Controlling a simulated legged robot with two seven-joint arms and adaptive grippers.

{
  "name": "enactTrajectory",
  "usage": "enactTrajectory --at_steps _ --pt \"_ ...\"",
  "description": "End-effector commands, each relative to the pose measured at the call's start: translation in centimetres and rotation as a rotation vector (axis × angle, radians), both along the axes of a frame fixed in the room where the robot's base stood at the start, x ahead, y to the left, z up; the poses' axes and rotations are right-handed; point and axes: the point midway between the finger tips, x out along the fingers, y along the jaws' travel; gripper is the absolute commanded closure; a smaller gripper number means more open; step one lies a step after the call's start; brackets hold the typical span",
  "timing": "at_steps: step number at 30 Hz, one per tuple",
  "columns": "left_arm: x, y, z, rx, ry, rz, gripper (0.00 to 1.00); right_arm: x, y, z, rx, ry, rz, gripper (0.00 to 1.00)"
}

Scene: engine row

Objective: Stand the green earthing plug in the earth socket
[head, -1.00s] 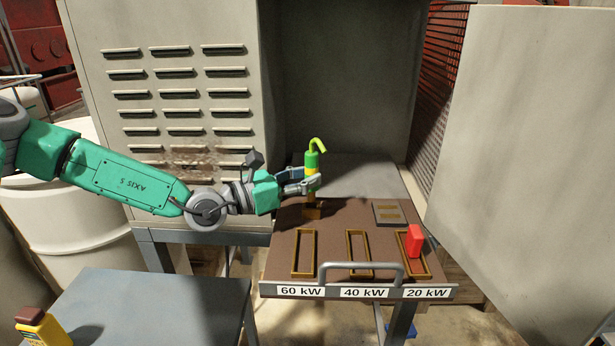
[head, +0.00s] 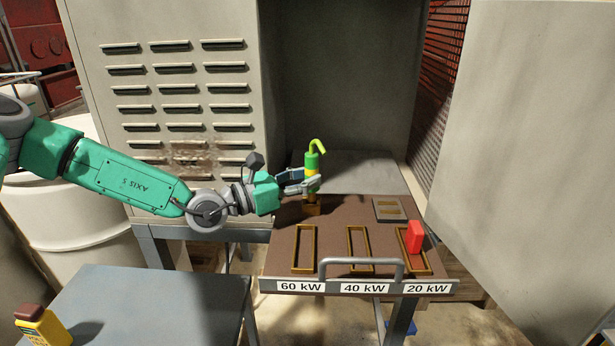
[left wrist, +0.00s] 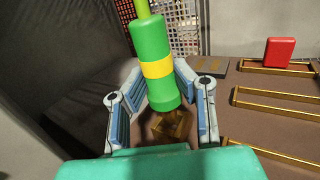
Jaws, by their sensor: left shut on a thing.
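The green earthing plug (head: 313,163) has a yellow band and a bright hooked top. It stands about upright at the back left of the brown panel. My left gripper (head: 302,184) is shut on it from the left; in the left wrist view the fingers lie on both sides of the plug (left wrist: 150,52). The brass earth socket (head: 313,209) is directly below the plug and also shows in the left wrist view (left wrist: 174,126). The plug's lower end is at or just over the socket; I cannot tell whether its pin is inside. My right gripper is not in view.
The brown panel (head: 285,215) has brass-framed slots marked 60, 40 and 20 kW, and a grey handle (head: 361,262) in front. A red block (head: 415,237) stands at the 20 kW slot. A grey table (head: 150,290) holds a yellow device (head: 42,325). A cabinet door (head: 525,150) stands at right.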

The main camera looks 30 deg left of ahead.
Motion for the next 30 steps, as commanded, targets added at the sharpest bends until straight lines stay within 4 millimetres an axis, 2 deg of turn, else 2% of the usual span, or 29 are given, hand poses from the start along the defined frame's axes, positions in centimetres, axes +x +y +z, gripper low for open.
enactTrajectory --at_steps 28,29,30 --pt "0.0 0.0 -2.4 -0.001 -0.001 0.0 1.0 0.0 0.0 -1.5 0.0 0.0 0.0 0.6" --pt "0.0 0.0 -2.3 -0.001 -0.001 0.0 0.68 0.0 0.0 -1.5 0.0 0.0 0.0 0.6" --pt "0.0 0.0 -2.3 -0.001 -0.001 0.0 0.54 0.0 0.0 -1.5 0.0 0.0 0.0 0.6"
